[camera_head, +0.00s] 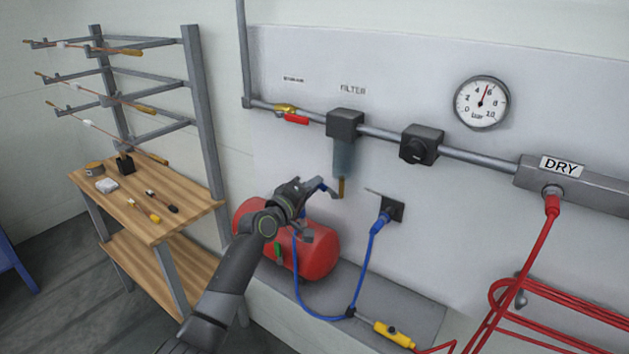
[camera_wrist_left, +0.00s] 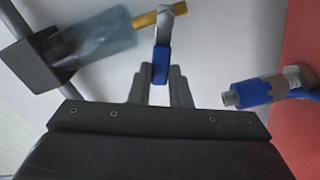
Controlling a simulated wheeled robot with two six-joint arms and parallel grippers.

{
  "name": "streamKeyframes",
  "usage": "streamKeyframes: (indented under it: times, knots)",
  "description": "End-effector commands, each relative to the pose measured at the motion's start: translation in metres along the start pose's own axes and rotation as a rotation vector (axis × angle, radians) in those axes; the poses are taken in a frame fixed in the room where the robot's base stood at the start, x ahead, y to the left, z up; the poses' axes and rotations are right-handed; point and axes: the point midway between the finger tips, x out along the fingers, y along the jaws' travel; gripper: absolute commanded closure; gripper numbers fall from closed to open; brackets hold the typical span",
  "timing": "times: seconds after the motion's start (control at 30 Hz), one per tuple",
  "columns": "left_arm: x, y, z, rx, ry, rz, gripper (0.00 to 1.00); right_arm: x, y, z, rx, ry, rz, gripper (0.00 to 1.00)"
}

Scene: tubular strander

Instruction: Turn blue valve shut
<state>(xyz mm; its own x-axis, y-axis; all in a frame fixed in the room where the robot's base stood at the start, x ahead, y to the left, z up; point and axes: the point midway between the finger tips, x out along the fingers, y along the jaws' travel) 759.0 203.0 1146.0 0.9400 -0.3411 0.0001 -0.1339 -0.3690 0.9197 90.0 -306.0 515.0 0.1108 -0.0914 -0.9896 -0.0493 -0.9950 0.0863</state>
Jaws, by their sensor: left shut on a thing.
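The blue valve has a blue handle sleeve (camera_head: 320,186) on a grey metal lever, close to the brass tube (camera_head: 341,188) under the filter. My left gripper (camera_head: 309,187) reaches it from the left, below the filter bowl (camera_head: 343,158). In the left wrist view the blue sleeve (camera_wrist_left: 161,66) sits between the two fingertips (camera_wrist_left: 160,80), and the gripper is shut on it. The grey lever (camera_wrist_left: 164,28) runs on from the sleeve to the brass tube (camera_wrist_left: 160,15). The valve body is hard to make out. My right gripper is not in view.
A red tank (camera_head: 315,250) stands close behind and below my left gripper. A blue hose (camera_head: 372,250) loops to a wall socket (camera_head: 398,209). A red-handled valve (camera_head: 295,119) is on the pipe above. A wooden bench (camera_head: 160,205) stands left.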

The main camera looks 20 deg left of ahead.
Motion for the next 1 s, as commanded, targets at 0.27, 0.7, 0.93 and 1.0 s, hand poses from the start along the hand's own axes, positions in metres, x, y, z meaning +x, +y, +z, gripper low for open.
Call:
streamKeyframes:
  times: [0.27, 0.7, 0.93, 1.0]
  knots:
    - [0.000, -0.013, 0.001, -0.223, 0.000, -0.003, 1.00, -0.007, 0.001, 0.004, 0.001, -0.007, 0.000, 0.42]
    - [0.000, -0.022, 0.005, -0.403, 0.000, -0.002, 1.00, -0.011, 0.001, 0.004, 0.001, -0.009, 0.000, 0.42]
    - [0.000, -0.023, 0.005, -0.422, -0.001, -0.002, 1.00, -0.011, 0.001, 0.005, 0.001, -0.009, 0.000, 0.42]
    - [0.000, -0.023, 0.005, -0.422, -0.001, -0.002, 1.00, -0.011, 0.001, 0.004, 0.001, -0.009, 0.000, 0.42]
